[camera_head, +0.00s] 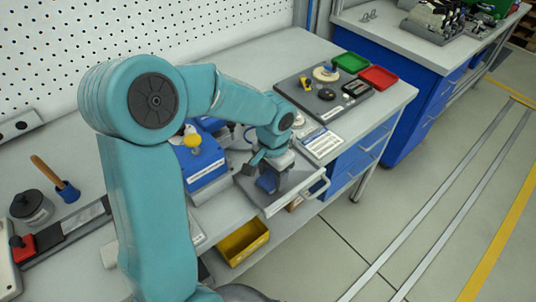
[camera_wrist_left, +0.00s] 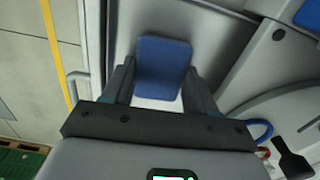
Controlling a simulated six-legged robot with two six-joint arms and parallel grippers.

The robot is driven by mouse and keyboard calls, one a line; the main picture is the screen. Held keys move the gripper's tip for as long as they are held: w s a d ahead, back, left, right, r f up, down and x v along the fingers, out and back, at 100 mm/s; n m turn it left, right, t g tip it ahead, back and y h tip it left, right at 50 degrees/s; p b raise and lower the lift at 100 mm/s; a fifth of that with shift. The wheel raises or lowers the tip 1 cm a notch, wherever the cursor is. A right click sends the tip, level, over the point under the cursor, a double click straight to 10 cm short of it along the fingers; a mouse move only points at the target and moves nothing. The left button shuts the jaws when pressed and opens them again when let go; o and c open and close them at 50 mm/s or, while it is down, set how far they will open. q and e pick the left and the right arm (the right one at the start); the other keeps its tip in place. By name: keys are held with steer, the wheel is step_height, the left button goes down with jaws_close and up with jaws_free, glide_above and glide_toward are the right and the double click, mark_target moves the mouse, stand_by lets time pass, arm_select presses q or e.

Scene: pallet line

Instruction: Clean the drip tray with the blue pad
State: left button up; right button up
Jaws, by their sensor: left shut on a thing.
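The drip tray (camera_head: 303,191) is a shallow grey tray with a pale handle at the front edge of the bench in the head view. My left gripper (camera_head: 270,176) is over the tray, pointing down, and is shut on the blue pad (camera_head: 267,183). In the left wrist view the blue pad (camera_wrist_left: 163,66) sits between the two fingers of the left gripper (camera_wrist_left: 160,80), with a pale grey surface behind it. I cannot tell whether the pad touches the tray floor. My right gripper is not in view.
A blue box with a yellow knob (camera_head: 193,141) stands left of the tray. A yellow bin (camera_head: 243,243) is below the bench edge. A dark board with small parts (camera_head: 312,100), a green tray (camera_head: 350,62) and a red tray (camera_head: 379,78) lie further back.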

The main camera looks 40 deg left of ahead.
arm_select(q)
steer(key=shift+w+r, duration=0.15)
steer(key=shift+r, duration=0.65)
steer(key=shift+w+d+r+p, duration=0.1)
steer(key=shift+w+r+p, duration=0.05)
steer(key=shift+r+p, duration=0.9)
steer(key=shift+r, duration=0.2)
step_height(320, 180, up, 2)
steer(key=shift+r+p, duration=0.1)
steer(key=shift+p, duration=0.8)
steer(key=shift+r+p, duration=0.7)
steer(key=shift+r, duration=0.25)
